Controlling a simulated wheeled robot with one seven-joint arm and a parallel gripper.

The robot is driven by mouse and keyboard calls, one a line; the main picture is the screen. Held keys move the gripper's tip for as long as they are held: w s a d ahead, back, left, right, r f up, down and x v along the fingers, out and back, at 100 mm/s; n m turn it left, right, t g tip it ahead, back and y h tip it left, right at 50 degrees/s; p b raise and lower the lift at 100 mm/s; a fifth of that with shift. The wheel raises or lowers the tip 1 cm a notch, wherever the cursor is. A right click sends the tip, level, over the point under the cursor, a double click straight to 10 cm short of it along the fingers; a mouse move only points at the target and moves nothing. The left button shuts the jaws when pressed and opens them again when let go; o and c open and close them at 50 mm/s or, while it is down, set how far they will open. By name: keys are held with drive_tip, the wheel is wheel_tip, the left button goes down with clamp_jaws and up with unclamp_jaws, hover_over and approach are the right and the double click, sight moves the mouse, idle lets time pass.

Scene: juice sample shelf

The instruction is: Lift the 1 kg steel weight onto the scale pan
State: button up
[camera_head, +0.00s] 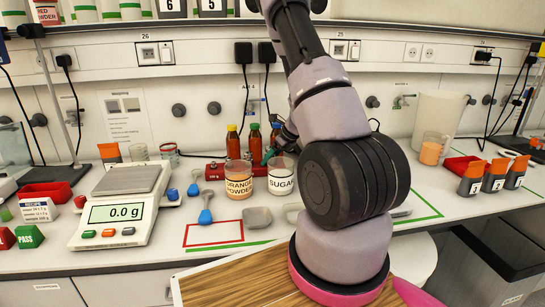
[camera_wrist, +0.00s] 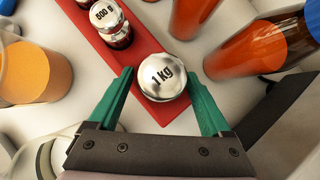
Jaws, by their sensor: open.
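The 1 kg steel weight (camera_wrist: 163,78) is a shiny cylinder with a black label, standing at the near end of a red tray (camera_wrist: 122,52) in the wrist view. My gripper (camera_wrist: 159,76) is open, with one green finger on each side of the weight; I cannot tell whether they touch it. In the head view, my gripper (camera_head: 272,150) is partly hidden behind my arm and the jars, and the weight is not clearly visible. The white scale (camera_head: 112,232) is at the left, reads 0.0 g, and has an empty grey pan (camera_head: 132,179).
The orange powder jar (camera_head: 239,186) and sugar jar (camera_head: 281,182) stand in front of my gripper. Brown bottles (camera_head: 232,143) stand behind the tray. A 500 g weight (camera_wrist: 106,16) shares the tray. Blue scoops (camera_head: 205,214) lie between scale and jars.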

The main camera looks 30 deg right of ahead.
clamp_jaws()
drive_tip(key=shift+r, duration=0.8)
idle(0.7)
drive_tip(key=shift+r, duration=1)
